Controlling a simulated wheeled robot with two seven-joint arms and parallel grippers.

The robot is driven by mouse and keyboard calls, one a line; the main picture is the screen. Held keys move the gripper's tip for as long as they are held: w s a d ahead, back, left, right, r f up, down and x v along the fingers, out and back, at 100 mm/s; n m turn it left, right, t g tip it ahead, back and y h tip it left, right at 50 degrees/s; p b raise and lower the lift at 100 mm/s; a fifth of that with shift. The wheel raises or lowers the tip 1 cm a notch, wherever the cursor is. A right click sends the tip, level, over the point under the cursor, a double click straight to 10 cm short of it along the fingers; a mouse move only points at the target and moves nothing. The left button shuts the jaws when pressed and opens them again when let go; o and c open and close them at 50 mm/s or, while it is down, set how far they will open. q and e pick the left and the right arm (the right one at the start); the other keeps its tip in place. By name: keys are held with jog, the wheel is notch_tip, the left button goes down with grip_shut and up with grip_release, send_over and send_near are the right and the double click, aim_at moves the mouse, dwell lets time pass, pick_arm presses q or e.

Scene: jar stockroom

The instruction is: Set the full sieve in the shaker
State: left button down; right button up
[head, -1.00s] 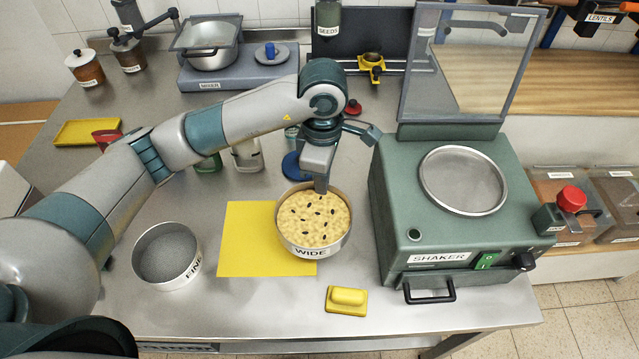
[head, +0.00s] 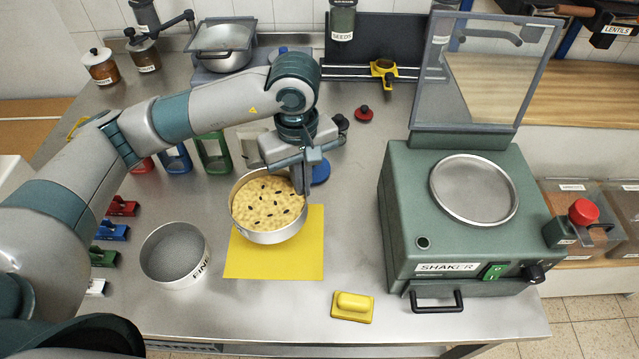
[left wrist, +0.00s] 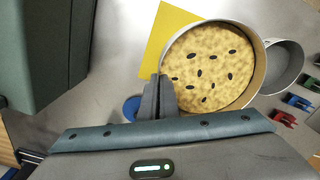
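The full sieve (head: 267,236) is a round metal pan of pale yellow grain with dark seeds, level, over the back-left part of a yellow mat (head: 275,262). My left gripper (head: 302,183) is shut on its right rim; in the left wrist view, the fingers (left wrist: 158,98) meet the rim of the sieve (left wrist: 257,85). I cannot tell how far it is off the table. The green shaker (head: 400,235) stands to the right with its clear lid (head: 480,75) raised. Its round top plate (head: 475,188) is bare. My right gripper is not in view.
A second sieve (head: 198,268), marked FINE, stands left of the mat. A yellow block (head: 352,306) lies at the front. Bottles (head: 212,153) and a blue disc (head: 320,172) stand behind my gripper. The table between mat and shaker is clear.

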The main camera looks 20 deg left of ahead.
aim_at(276, 204)
pick_arm(q)
jog(key=a+m, duration=0.1)
jog(key=m, duration=0.1)
jog(key=s+a+r+m, duration=0.1)
jog(key=m, duration=0.1)
jog(key=s+a+r+m, duration=0.1)
jog(key=m, duration=0.1)
jog(key=shift+s+a, duration=0.25)
jog(key=shift+a, duration=0.15)
jog(key=shift+s+a+r+m, duration=0.1)
jog(key=shift+s+a+m, duration=0.15)
jog(key=shift+m, duration=0.35)
jog(key=shift+s+a+r+m, duration=0.1)
jog(key=shift+s+a+m, duration=0.1)
jog(key=shift+m, duration=0.4)
